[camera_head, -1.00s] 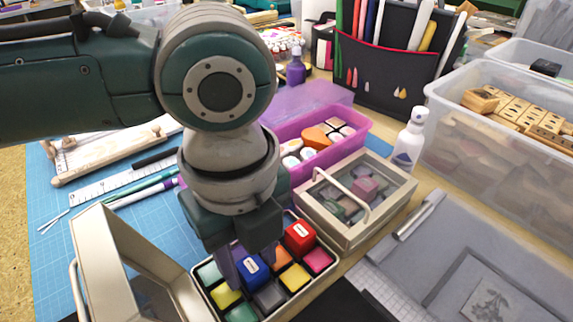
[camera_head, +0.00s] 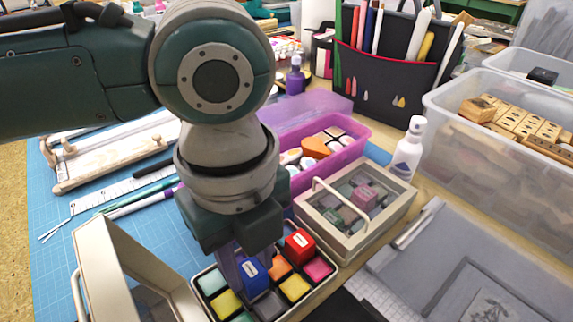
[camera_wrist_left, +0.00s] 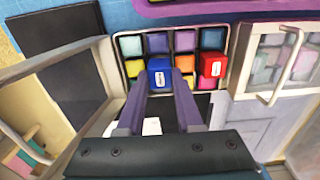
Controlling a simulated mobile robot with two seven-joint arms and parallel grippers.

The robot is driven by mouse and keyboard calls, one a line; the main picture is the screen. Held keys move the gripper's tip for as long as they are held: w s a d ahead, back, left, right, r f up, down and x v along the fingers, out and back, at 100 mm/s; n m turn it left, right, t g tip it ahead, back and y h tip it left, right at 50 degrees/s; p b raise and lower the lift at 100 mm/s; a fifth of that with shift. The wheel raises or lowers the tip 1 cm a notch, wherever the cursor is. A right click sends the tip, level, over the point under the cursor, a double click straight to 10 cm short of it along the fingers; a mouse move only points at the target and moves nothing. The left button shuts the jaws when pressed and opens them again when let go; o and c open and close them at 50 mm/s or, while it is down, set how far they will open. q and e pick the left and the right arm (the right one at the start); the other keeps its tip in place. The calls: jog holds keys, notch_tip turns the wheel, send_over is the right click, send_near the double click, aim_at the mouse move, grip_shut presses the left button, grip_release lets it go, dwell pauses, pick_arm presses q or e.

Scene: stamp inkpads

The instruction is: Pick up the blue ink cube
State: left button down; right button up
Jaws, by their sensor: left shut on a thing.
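The blue ink cube (camera_head: 255,278) is at the open ink tray (camera_head: 205,302), among the coloured pads. My left gripper (camera_head: 249,263) reaches down from above and is shut on the blue cube, with its purple fingers on either side. In the left wrist view, the blue cube (camera_wrist_left: 160,72) sits between the two fingertips (camera_wrist_left: 161,84). I cannot tell whether its underside is clear of the tray. A red cube (camera_head: 299,244) stands at the tray's far side. My right gripper is not in view.
The tray's raised lid (camera_head: 117,262) stands just left of the gripper. A closed beige box (camera_head: 385,207) with a handle and a pink bin (camera_head: 352,151) lie behind the tray. A white bottle (camera_head: 409,150) stands farther right. The blue mat at left has free room.

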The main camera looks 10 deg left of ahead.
aim_at(250, 270)
pick_arm(q)
notch_tip(250, 270, up, 18)
jog(key=p, duration=0.4)
jog(key=shift+r, duration=0.25)
jog(key=c, duration=1.1)
grip_release()
grip_shut()
